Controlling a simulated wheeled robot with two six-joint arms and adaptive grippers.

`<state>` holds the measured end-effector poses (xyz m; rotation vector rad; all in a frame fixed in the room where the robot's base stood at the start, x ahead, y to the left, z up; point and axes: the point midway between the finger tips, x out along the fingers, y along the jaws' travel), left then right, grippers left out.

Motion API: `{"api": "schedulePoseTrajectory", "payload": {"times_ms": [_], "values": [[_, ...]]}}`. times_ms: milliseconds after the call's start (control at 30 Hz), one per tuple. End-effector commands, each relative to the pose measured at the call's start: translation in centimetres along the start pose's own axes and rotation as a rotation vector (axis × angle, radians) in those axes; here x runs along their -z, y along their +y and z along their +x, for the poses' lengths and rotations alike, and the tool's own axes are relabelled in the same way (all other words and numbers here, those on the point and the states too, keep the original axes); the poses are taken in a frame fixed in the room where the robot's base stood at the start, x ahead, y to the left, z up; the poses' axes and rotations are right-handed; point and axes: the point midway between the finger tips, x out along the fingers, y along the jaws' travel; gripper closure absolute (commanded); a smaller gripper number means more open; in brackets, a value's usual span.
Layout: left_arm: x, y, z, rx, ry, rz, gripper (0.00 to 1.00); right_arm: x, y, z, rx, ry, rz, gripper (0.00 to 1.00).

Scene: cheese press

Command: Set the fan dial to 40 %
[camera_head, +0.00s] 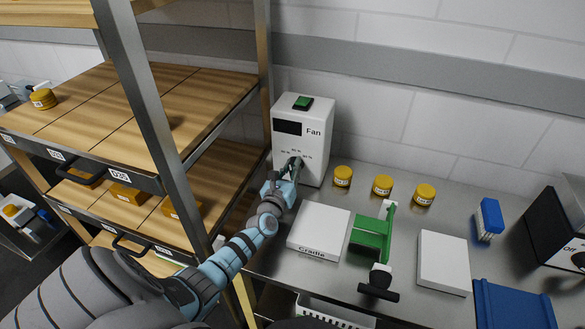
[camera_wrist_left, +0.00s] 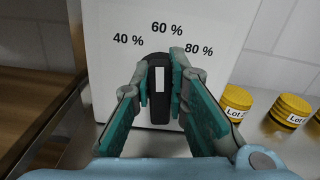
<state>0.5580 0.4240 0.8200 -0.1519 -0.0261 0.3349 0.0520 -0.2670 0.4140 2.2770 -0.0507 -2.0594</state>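The fan unit (camera_head: 316,155) is a white box with a green switch (camera_head: 303,102) on top and a dark display (camera_head: 288,128). Its black fan dial (camera_wrist_left: 159,100) has a white mark that points about straight up, near the 60 % label (camera_wrist_left: 166,28). The 40 % label (camera_wrist_left: 128,40) is at the upper left of the dial and the 80 % label (camera_wrist_left: 199,50) at the upper right. My left gripper (camera_head: 290,168) is at the dial, its fingertips close against both sides of it in the left wrist view (camera_wrist_left: 160,85). My right gripper is not in view.
A wooden shelf rack (camera_head: 160,110) stands close left of my left arm. Yellow lot tubs (camera_head: 383,186) stand right of the fan. The white cradle (camera_head: 319,231), a green press (camera_head: 372,240), a white block (camera_head: 444,262) and a blue bin (camera_head: 512,304) occupy the steel bench.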

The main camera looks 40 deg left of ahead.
Motion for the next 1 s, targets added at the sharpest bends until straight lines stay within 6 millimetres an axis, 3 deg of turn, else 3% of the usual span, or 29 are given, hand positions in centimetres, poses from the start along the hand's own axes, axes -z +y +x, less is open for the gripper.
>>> {"api": "schedulePoseTrajectory", "payload": {"times_ms": [467, 1000], "values": [[0.3, 0.1, 0.0, 0.001, 0.002, -0.069, 1.00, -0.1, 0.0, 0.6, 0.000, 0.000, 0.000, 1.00], [0.5, 0.5, -0.1, 0.000, 0.003, -0.451, 1.00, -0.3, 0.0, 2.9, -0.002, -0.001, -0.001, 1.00]]}}
